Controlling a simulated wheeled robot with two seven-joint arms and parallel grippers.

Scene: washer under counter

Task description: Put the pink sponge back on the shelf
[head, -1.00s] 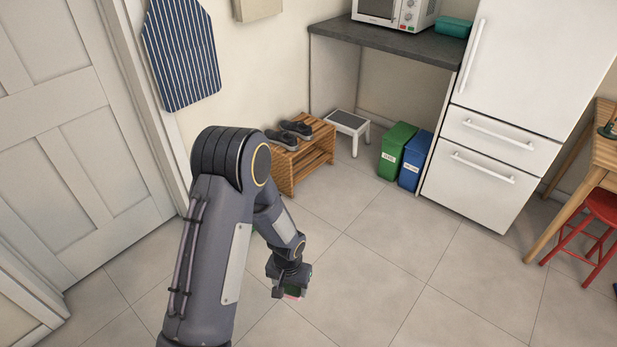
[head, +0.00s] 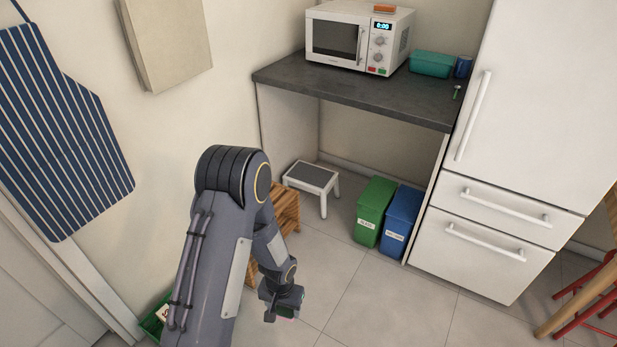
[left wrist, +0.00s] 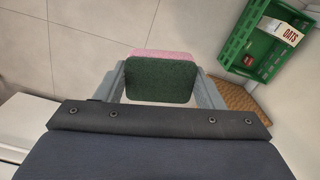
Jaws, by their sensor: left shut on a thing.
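The pink sponge (left wrist: 160,56) is in the left wrist view, between the two fingers; its dark green scouring side faces the camera and only a pink strip shows beyond it. My left gripper (left wrist: 166,84) is shut on it. In the head view my left gripper (head: 284,308) hangs low over the floor tiles, and the sponge is mostly hidden there. A low slatted wooden rack (head: 284,214) is partly behind my left arm. I cannot tell whether it is the shelf meant. My right gripper is out of view.
A dark counter (head: 350,88) bears a microwave (head: 336,40) and a teal box (head: 432,65). Below are a step stool (head: 312,178), a green bin (head: 373,212) and a blue bin (head: 400,222). A green crate (left wrist: 235,42) holds an oats box. Floor before the fridge (head: 500,215) is clear.

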